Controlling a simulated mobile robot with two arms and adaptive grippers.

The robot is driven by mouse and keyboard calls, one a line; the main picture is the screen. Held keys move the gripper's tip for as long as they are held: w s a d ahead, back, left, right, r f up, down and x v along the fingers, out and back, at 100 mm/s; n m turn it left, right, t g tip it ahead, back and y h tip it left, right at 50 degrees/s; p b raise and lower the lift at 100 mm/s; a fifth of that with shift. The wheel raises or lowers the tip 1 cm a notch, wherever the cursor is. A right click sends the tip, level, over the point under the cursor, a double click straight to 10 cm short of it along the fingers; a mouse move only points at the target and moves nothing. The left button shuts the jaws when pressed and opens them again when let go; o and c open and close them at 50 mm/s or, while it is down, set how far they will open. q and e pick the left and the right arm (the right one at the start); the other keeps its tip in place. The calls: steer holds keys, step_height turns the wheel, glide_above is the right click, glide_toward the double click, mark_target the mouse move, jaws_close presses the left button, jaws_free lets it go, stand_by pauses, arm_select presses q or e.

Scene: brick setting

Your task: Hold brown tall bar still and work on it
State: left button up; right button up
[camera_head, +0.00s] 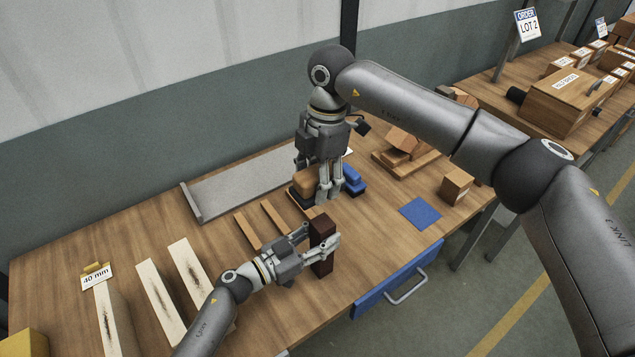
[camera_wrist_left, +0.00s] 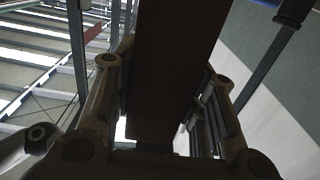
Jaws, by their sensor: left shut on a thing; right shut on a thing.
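The brown tall bar (camera_head: 322,229) stands upright near the front edge of the bench. My left gripper (camera_head: 318,241) is shut on it from the left, with a finger on either side. In the left wrist view the bar (camera_wrist_left: 168,70) is a dark column between the two fingers (camera_wrist_left: 165,95). My right gripper (camera_head: 326,193) points down behind the bar, between a tan block with a dark base (camera_head: 302,184) and a blue block with a dark base (camera_head: 353,181). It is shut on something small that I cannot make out.
A grey tray (camera_head: 243,187) lies behind two thin wooden strips (camera_head: 262,224). Pale marked planks (camera_head: 160,292) lie at left by a 40 mm sign (camera_head: 96,276). A blue square (camera_head: 420,213) and a wooden block (camera_head: 456,186) are at right. An open blue drawer (camera_head: 398,282) juts from the front.

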stand_by(0.3)
arm_select(q)
steer(key=o, duration=1.3)
